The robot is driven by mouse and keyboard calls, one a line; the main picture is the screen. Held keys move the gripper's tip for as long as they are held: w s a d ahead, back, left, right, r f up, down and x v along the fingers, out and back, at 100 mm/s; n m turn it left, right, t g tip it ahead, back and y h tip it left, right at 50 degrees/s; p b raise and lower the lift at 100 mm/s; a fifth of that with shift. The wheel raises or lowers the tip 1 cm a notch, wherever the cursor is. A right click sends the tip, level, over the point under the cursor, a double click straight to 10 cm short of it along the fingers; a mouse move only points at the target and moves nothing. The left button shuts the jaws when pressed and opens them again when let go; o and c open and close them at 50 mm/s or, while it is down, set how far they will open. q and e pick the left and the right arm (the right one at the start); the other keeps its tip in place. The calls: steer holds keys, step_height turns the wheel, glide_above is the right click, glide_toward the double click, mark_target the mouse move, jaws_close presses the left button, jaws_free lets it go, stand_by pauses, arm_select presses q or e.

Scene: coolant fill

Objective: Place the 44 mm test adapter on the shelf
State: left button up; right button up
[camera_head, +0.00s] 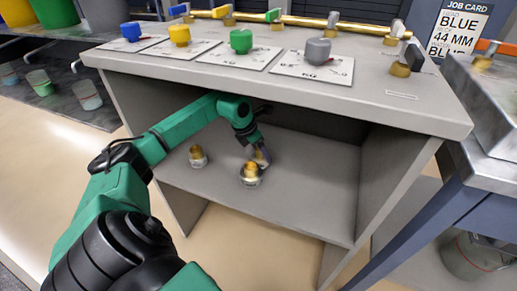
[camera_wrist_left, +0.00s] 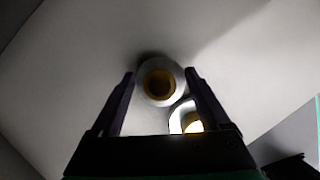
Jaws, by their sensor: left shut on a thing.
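My left gripper (camera_head: 261,157) reaches into the open bay under the bench top, just above the lower shelf board (camera_head: 300,190). In the left wrist view my left gripper (camera_wrist_left: 158,76) is shut on a round grey adapter (camera_wrist_left: 160,84) with a brass-coloured centre. A second adapter (camera_wrist_left: 188,119) shows close beside it, partly behind the right finger. In the head view one grey-and-brass adapter (camera_head: 250,175) is right by the fingertips and another (camera_head: 197,157) stands to the left on the board. I cannot read their sizes. The right gripper is out of view.
The bench top (camera_head: 420,112) overhangs the bay. It carries blue, yellow, green and grey caps on white plates, and a brass pipe (camera_head: 300,20) with valves. A job card (camera_head: 459,28) reads blue, 44 mm. The board's right part is clear.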

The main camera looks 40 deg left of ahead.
mark_target(253, 158)
arm_select(q)
steer(key=shift+w+a+f, duration=0.1)
steer(key=shift+w, duration=0.05)
arm_select(e)
steer(key=shift+r, duration=0.2)
steer(key=shift+a+f, duration=0.1)
arm_select(q)
steer(key=o, duration=1.3)
arm_select(e)
steer(key=shift+w, duration=0.1)
arm_select(q)
steer(key=p+v, duration=0.1)
steer(key=v, duration=0.6)
steer(key=shift+r, duration=0.3)
arm_select(e)
steer(key=f, duration=0.2)
steer(key=shift+w+f, duration=0.3)
steer(key=shift+f, duration=0.1)
